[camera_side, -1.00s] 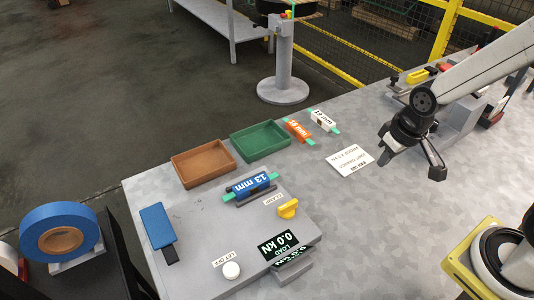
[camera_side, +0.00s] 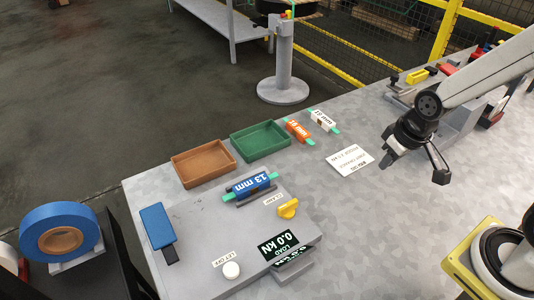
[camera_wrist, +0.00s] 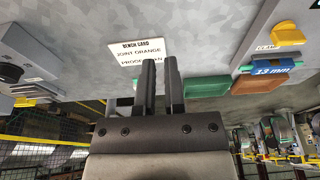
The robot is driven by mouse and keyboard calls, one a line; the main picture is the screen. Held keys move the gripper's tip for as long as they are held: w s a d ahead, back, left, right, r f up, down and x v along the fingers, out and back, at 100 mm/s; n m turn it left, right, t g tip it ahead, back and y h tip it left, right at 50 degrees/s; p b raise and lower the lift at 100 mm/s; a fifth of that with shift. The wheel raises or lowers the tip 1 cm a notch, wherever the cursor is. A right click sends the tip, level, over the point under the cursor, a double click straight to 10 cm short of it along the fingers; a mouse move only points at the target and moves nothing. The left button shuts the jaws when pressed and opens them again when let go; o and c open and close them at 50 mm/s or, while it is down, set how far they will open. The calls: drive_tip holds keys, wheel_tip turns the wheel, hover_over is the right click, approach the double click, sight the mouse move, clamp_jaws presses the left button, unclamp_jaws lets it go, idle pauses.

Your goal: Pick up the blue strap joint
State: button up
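The blue strap joint (camera_side: 250,184), marked 13 mm, lies in a dark holder on the grey load tester, with green strap ends out at both sides. It also shows at the right of the wrist view (camera_wrist: 272,68). My gripper (camera_side: 388,160) hangs above the table to the right, near the white bench card (camera_side: 350,159) and well apart from the blue joint. In the wrist view the two dark fingers (camera_wrist: 160,64) stand a narrow gap apart with nothing between them.
The grey tester (camera_side: 205,215) carries a yellow clamp knob (camera_side: 288,208), a white button (camera_side: 231,270) and a 0.0 kN display. A brown tray (camera_side: 203,180) and a green tray (camera_side: 288,151) lie behind it. Orange (camera_side: 297,130) and white (camera_side: 322,120) joints lie beside the green tray.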

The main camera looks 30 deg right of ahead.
drive_tip(key=o, duration=0.9)
drive_tip(key=shift+c, duration=0.2)
drive_tip(key=m+g+y, duration=0.3)
drive_tip(key=m+y, duration=1)
drive_tip(key=m, duration=0.4)
approach(255, 181)
drive_tip(key=shift+s+a+f, duration=0.15)
drive_tip(key=shift+s+a, duration=0.05)
drive_tip(key=shift+s, duration=0.2)
drive_tip(key=shift+s+a+f, duration=0.15)
drive_tip(key=shift+s+a, duration=0.05)
drive_tip(key=shift+s, duration=0.25)
drive_tip(key=shift+w+a+m+y, duration=0.3)
drive_tip(key=shift+w+m, duration=0.2)
drive_tip(key=shift+w, duration=0.1)
drive_tip(key=shift+w+f+x, duration=0.1)
drive_tip(key=shift+f+x, duration=0.05)
drive_tip(key=shift+x, duration=1.75)
drive_tip(key=shift+w+f+x, duration=0.1)
drive_tip(key=shift+f+x, duration=0.05)
drive_tip(key=shift+x, duration=1.75)
drive_tip(key=shift+d, duration=0.1)
clamp_jaws()
